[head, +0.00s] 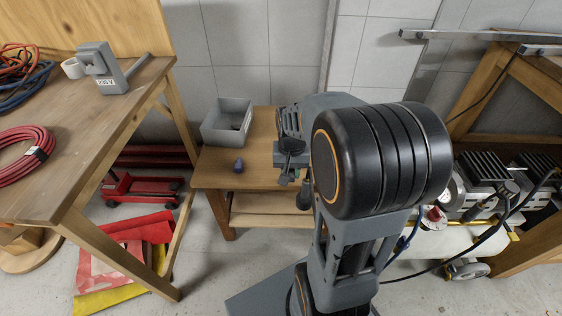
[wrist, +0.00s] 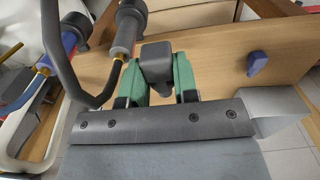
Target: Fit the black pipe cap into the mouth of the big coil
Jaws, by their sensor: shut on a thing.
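My gripper (wrist: 157,80) has green fingers, and they are shut on a dark, blocky piece that looks like the black pipe cap (wrist: 153,62). In the head view my gripper (head: 288,172) is over the small wooden bench, and the cap cannot be made out there. A large red hose coil (head: 22,165) lies on the left table, well away from my gripper. A black and white band shows on its right side. I cannot tell which coil is the big one, and no open mouth is clear.
A blue-purple piece (head: 239,166) stands on the small bench (head: 212,178), near a grey bin (head: 218,136). A grey 230 V box (head: 100,68) stands on the left table (head: 100,120). Machinery with black hoses (head: 480,185) is at right. A dark curved tube (wrist: 62,60) passes left of my fingers.

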